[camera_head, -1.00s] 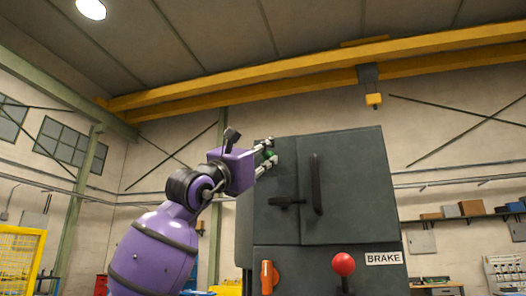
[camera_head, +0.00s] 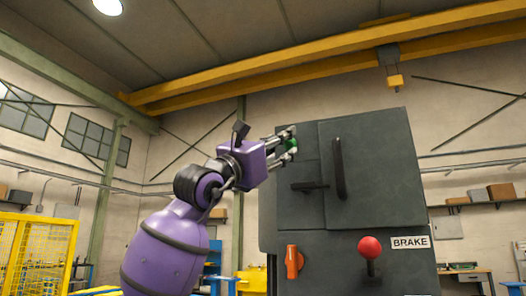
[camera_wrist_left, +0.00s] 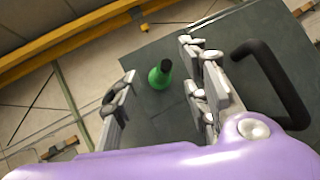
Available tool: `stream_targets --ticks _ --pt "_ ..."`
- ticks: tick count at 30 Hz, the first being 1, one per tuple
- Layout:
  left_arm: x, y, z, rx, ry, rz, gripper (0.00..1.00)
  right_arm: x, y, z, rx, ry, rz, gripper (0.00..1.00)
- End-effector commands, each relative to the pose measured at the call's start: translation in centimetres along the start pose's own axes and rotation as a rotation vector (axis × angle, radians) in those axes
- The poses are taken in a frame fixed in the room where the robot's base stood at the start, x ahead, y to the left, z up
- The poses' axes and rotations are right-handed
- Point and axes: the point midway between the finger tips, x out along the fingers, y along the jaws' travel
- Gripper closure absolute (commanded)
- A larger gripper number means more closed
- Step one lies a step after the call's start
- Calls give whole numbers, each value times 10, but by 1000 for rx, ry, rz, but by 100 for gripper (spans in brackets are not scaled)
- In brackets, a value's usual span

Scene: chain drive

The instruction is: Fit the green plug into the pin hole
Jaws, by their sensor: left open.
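The green plug (camera_head: 291,146) is at the upper left of the dark grey cabinet front (camera_head: 375,165). In the left wrist view the plug (camera_wrist_left: 159,77) is a green tapered body with a black end, seen against the dark panel. My left gripper (camera_head: 289,145) is open, with one finger above and one below the plug in the head view. In the wrist view its fingers (camera_wrist_left: 163,90) stand on either side of the plug, with gaps visible. I cannot make out the pin hole, or whether the plug sits in it. My right gripper is not in view.
A black vertical handle (camera_head: 339,168) and a black lever (camera_head: 309,187) stick out of the cabinet near my left gripper. Lower down are an orange handle (camera_head: 292,262), a red knob (camera_head: 370,247) and a BRAKE label (camera_head: 410,243). A yellow fence (camera_head: 40,250) stands at the far left.

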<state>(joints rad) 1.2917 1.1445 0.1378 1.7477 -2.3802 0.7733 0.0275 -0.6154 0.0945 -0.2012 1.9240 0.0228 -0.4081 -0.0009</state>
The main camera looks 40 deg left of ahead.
Motion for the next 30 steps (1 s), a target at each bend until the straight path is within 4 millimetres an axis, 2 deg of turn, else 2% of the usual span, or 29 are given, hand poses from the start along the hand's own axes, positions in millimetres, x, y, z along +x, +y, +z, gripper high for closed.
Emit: stream_targets --ticks 1,6,12,17,30 --pt "-12 -1 -1 3 1 -1 59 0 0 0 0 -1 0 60" --pt "-47 -1 -1 2 1 -1 59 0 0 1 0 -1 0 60" --pt "-73 0 0 -1 -1 -1 59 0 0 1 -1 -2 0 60" --pt "-80 0 0 -1 -1 0 59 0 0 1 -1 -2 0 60" --pt "-79 0 1 -1 -1 0 59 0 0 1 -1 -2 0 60"
